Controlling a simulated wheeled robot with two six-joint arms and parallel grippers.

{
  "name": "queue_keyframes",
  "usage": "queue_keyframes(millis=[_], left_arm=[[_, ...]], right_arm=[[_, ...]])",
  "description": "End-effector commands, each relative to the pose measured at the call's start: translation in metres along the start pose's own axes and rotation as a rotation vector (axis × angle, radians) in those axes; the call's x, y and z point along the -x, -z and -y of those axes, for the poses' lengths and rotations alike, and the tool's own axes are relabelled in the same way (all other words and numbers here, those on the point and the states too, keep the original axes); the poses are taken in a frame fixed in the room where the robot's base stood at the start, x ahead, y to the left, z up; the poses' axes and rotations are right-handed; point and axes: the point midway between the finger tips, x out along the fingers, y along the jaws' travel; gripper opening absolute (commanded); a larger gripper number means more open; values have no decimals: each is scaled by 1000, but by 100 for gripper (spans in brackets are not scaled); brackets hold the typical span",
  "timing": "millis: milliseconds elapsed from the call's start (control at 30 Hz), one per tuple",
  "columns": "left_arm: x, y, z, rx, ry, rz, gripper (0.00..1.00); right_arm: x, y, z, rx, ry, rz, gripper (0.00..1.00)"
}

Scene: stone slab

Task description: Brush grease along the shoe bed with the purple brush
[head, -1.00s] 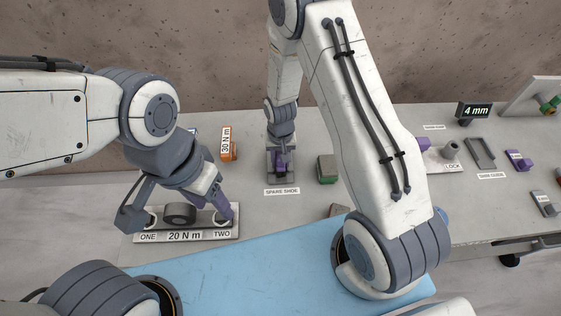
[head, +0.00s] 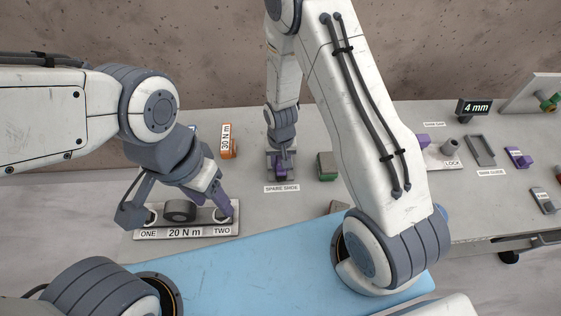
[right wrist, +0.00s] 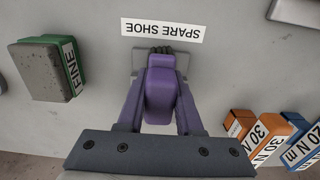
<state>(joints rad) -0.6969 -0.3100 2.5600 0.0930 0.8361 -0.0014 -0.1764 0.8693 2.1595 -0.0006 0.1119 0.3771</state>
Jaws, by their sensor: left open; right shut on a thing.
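My right gripper (head: 281,162) is shut on a purple block-shaped piece, which I take for the purple brush (right wrist: 160,88). In the right wrist view it sits between my purple fingers, with a dark ridged end by the SPARE SHOE label. It is over or on the grey SPARE SHOE holder (head: 270,176); whether it touches is hidden. My left gripper (head: 223,207) is open, its purple fingers at the TWO end of the plate (head: 190,235) marked 20 N m. A dark round part (head: 179,211) stands mid-plate. I cannot make out which surface is the shoe bed.
A green and grey FINE block (head: 327,167) stands right of the holder; an orange 30 N m block (head: 227,150) stands to its left. A LOCK plate (head: 437,162), a grey tray (head: 480,150) and a 4 mm display (head: 474,110) are further right. A blue mat (head: 240,275) lies in front.

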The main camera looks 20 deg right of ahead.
Motion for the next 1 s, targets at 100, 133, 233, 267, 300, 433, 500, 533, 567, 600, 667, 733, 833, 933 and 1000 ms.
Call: queue_keyframes(millis=[100,133,233,267,300,433,500,533,567,600,667,733,833,933,1000], left_arm=[[0,0,0,0,0,0,56],[0,0,0,0,0,0,56],[0,0,0,0,0,0,56],[0,0,0,0,0,0,56],[0,0,0,0,0,0,56],[0,0,0,0,0,0,56],[0,0,0,0,0,0,56],[-1,0,0,0,0,0,56],[-1,0,0,0,0,0,56],[-1,0,0,0,0,0,56],[-1,0,0,0,0,0,56],[-1,0,0,0,0,0,56],[-1,0,0,0,0,0,56],[-1,0,0,0,0,0,56],[-1,0,0,0,0,0,56]], right_arm=[[0,0,0,0,0,1,0],[0,0,0,0,0,1,0],[0,0,0,0,-1,1,0],[0,0,0,0,-1,1,0],[0,0,0,0,-1,1,0],[-1,2,0,0,0,0,0],[-1,5,0,0,0,0,0],[-1,7,0,0,0,0,0],[-1,8,0,0,0,0,0],[-1,10,0,0,0,1,0],[-1,13,0,0,0,0,0],[-1,17,0,-1,0,0,0],[-1,22,0,-1,0,0,0],[-1,24,0,-1,0,0,0],[-1,25,0,-1,0,0,0]])
